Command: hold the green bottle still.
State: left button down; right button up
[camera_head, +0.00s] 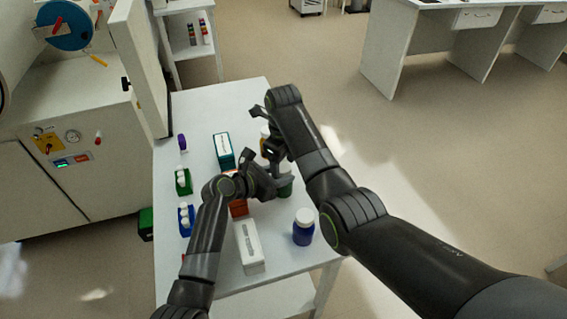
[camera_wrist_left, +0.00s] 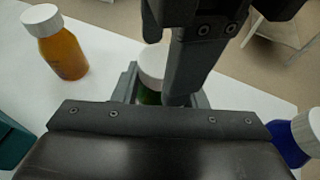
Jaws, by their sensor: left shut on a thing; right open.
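The green bottle (camera_head: 285,188) stands upright near the table's right edge, mostly hidden by my grippers. In the left wrist view its white cap (camera_wrist_left: 153,60) and a strip of green body show. My left gripper (camera_head: 281,184) is shut on its body. My right gripper (camera_head: 269,143) is open just above and beside the cap, with its dark fingers in front of part of the bottle in the left wrist view. I cannot tell whether they touch the cap.
An amber bottle (camera_wrist_left: 63,50) stands close behind, and a blue bottle (camera_head: 303,228) nearer the front.

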jog(key=shift+r, duration=2)
jog(key=shift+c, duration=0.4)
notch_tip(320, 180, up, 2)
jog(key=shift+r+m, duration=0.15)
jog(key=shift+m, duration=0.95)
jog(key=shift+s+r+m, duration=0.1)
jog(key=shift+r+m, duration=0.2)
jog(key=shift+m, duration=0.2)
notch_tip(320, 180, down, 8)
jog(key=shift+r, duration=0.2)
jog(key=c, duration=1)
jog(key=shift+n, duration=1.7)
